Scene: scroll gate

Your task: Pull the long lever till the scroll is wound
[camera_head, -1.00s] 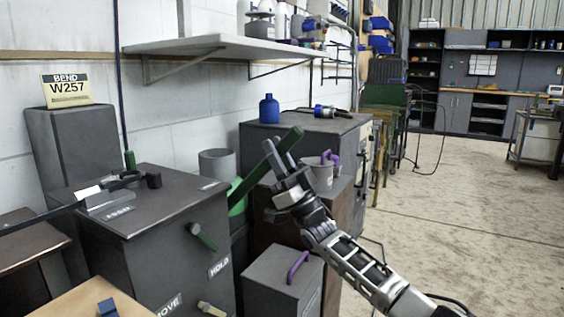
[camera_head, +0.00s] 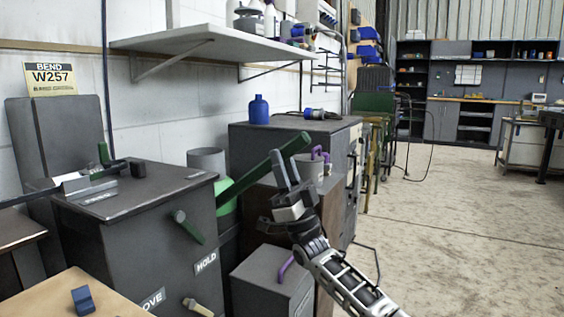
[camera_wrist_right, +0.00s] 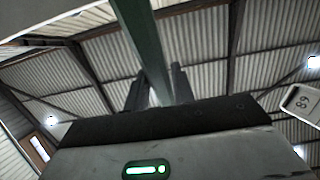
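The long lever (camera_head: 245,180) is a green bar. It slants up to the right beside the dark cabinet (camera_head: 130,200); its lower end is by the cabinet's right side. My right gripper (camera_head: 284,168) is at its upper part, fingers close together around the bar. In the right wrist view the green lever (camera_wrist_right: 145,45) runs down between the two fingers (camera_wrist_right: 157,92), which look shut on it; the contact itself is hard to see. I cannot make out a scroll. My left gripper is not in view.
A short green lever (camera_head: 188,226) sits on the cabinet's front near a HOLD label (camera_head: 206,263). A grey box with a purple handle (camera_head: 272,280) stands below my right arm. A blue bottle (camera_head: 259,109) stands on a cabinet behind. Open floor (camera_head: 450,210) lies right.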

